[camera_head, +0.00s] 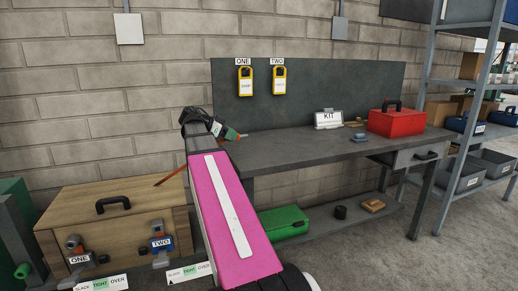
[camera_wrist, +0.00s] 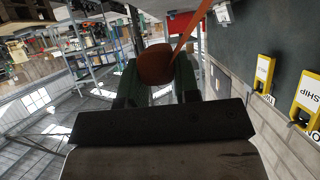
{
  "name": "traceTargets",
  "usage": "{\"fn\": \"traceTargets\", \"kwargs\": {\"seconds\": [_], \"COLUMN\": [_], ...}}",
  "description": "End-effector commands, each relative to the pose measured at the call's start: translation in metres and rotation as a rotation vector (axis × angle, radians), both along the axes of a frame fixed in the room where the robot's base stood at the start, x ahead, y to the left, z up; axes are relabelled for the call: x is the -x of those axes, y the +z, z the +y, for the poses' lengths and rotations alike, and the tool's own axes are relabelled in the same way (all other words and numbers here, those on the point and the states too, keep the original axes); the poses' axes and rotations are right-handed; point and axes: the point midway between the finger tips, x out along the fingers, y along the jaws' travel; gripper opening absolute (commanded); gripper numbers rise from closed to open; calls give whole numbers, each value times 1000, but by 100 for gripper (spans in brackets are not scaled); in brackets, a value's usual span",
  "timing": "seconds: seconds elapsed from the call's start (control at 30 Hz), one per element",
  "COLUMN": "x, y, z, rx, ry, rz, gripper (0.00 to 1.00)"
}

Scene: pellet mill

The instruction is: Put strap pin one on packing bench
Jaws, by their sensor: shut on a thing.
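My gripper (camera_head: 231,133) is at the end of my raised arm, in front of the left end of the packing bench (camera_head: 300,152). In the wrist view its two green fingers are shut on a rounded orange-brown thing (camera_wrist: 156,66), apparently strap pin one; no label shows on it. A thin orange strip (camera_wrist: 190,28) runs up and right near it. In the head view the held thing is mostly hidden, and an orange strip (camera_head: 171,177) shows left of my arm. The gripper appears above the bench top's left edge; I cannot tell how high.
On the bench are a KIT sign (camera_head: 328,120), a red toolbox (camera_head: 397,122) and small items. Its left top looks clear. Yellow tags (camera_head: 245,80) hang behind. A green case (camera_head: 284,222) is on the lower shelf. A wooden crate (camera_head: 110,213) with fittings ONE and TWO stands left.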

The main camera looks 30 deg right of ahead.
Motion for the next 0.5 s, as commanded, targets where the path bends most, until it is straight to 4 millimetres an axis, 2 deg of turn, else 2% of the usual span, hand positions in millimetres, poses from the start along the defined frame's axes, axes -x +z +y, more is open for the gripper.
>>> {"fn": "traceTargets", "kwargs": {"seconds": [0.03,0.3,0.5], "x": [-4,-18,-23], "y": [-7,-38,-52], "z": [-12,-62,-83], "rx": [-1,-1,-1], "ry": [-3,0,0], "rz": [3,1,1], "gripper": [7,7,7]}}
